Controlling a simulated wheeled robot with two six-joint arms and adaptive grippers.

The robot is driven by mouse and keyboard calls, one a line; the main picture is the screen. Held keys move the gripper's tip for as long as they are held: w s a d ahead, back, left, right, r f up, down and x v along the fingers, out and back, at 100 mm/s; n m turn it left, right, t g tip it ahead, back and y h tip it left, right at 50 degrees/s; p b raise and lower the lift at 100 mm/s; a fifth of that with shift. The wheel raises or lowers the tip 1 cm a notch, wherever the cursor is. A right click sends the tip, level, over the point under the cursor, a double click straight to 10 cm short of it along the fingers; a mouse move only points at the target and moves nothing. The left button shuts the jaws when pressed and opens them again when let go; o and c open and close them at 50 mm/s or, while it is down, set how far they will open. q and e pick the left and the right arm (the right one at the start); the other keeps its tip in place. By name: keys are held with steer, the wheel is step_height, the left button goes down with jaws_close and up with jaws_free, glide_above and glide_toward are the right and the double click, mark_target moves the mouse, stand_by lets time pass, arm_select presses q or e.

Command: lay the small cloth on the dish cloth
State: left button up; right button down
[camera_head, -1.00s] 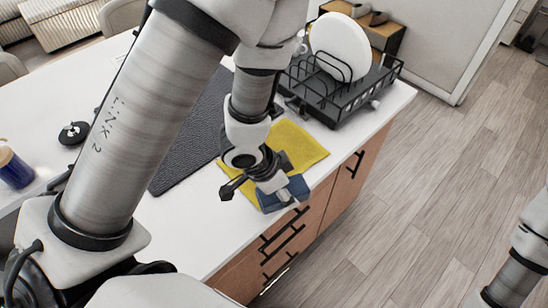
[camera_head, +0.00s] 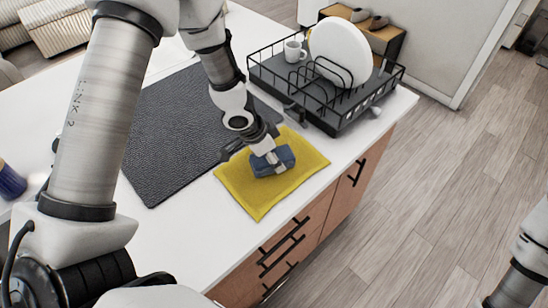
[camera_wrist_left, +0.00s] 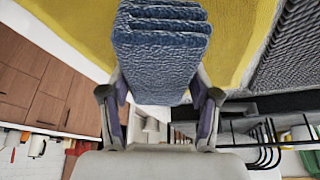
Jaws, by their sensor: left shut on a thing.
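The small cloth (camera_head: 270,162) is a dark blue folded bundle. My left gripper (camera_head: 266,157) is shut on it. In the left wrist view the small cloth (camera_wrist_left: 160,50) sits between the two fingers (camera_wrist_left: 160,100), its folded layers showing. The dish cloth (camera_head: 258,202) is a flat yellow square on the white counter. In the head view the small cloth is over the middle of the dish cloth; I cannot tell whether they touch. My right gripper is not in view.
A dark grey mat (camera_head: 165,135) lies left of the dish cloth. A black dish rack (camera_head: 330,115) with a white plate (camera_head: 340,50) and a cup (camera_head: 294,51) stands behind it. The counter's front edge and drawers (camera_head: 290,245) are close on the near side.

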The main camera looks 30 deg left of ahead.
arm_select(q)
steer(key=shift+w+f, duration=0.2)
steer(key=shift+f, duration=0.25)
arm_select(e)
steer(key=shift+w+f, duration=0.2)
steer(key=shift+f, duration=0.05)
arm_select(q)
steer(key=shift+s+d+f, duration=0.1)
steer(key=shift+s+f, duration=0.1)
steer(key=shift+f, duration=0.25)
steer(key=shift+f+b, duration=0.15)
steer(key=shift+b, duration=0.15)
steer(key=shift+c, duration=1.2)
steer(key=o, duration=1.4)
steer(key=shift+o, duration=0.2)
steer(key=shift+w, duration=0.1)
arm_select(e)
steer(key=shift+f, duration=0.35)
arm_select(q)
steer(key=p+v, duration=0.6)
steer(key=v, duration=0.6)
steer(key=shift+d+r, duration=0.1)
steer(key=shift+r, duration=0.65)
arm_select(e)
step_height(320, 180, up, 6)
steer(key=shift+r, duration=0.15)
